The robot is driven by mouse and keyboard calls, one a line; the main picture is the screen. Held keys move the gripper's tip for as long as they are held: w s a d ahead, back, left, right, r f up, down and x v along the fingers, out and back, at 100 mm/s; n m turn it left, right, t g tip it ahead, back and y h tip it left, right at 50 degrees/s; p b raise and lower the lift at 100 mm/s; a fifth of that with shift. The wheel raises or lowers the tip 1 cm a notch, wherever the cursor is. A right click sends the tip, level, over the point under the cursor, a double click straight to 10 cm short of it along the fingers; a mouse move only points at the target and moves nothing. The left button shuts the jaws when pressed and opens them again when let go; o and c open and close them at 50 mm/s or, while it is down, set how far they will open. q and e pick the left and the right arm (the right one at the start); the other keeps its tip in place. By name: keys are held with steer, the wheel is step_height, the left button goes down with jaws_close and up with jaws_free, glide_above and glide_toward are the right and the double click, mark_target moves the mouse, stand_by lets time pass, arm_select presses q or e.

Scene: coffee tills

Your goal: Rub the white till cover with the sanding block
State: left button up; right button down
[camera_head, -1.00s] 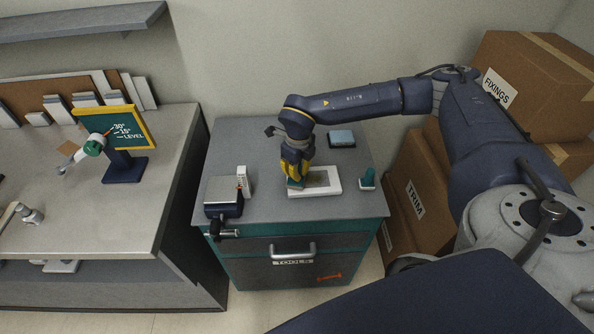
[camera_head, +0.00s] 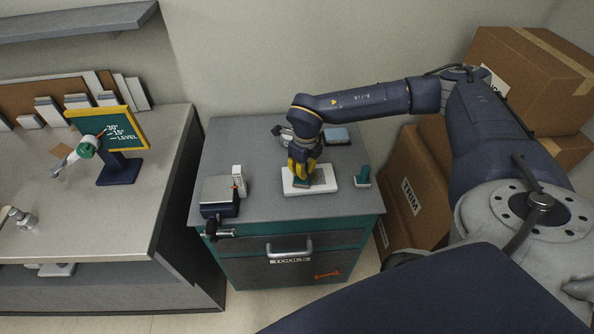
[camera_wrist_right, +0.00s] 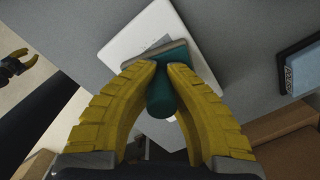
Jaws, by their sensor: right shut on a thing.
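The white till cover (camera_head: 326,183) lies flat on the grey top of the tool cabinet. My right gripper (camera_head: 302,173) is above its left-middle part, shut on the green sanding block (camera_head: 300,184). In the right wrist view, the yellow fingers (camera_wrist_right: 167,68) pinch the block's green handle (camera_wrist_right: 160,97). The block's grey-edged base (camera_wrist_right: 155,54) is over the white cover (camera_wrist_right: 150,30) and appears to rest on it. The fingers hide part of the block. My left gripper (camera_wrist_right: 18,65) shows small at the left of the right wrist view, its fingers apart and empty.
On the cabinet top (camera_head: 250,150), a vise (camera_head: 220,197) and a small white box (camera_head: 239,180) stand left of the cover. A teal item (camera_head: 363,176) stands right, and a blue-topped box (camera_head: 337,136) behind. Cartons (camera_head: 410,190) are at the right.

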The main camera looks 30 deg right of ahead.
mark_target(325, 175)
steer(key=shift+s+d, duration=0.6)
steer(key=shift+d, duration=0.5)
steer(key=shift+s+d, duration=0.55)
steer(key=shift+d, duration=0.55)
steer(key=shift+s+d, duration=0.6)
steer(key=shift+d, duration=0.5)
steer(key=shift+w+a, duration=0.85)
steer(key=shift+a, duration=0.75)
steer(key=shift+w+a, duration=0.85)
steer(key=shift+a, duration=0.7)
steer(key=shift+w+a, duration=0.85)
steer(key=shift+a, duration=0.75)
steer(key=shift+s+d+r, duration=0.1)
steer(key=shift+s+d, duration=0.35)
steer(key=shift+d, duration=0.35)
steer(key=shift+s+d, duration=0.4)
steer(key=shift+d, duration=0.4)
steer(key=shift+s+d, duration=0.55)
steer(key=shift+d, duration=0.5)
steer(key=shift+s+d, duration=0.6)
steer(key=shift+d, duration=0.5)
steer(key=shift+s+d, duration=0.55)
steer(key=shift+d, duration=0.5)
steer(key=shift+f, duration=0.2)
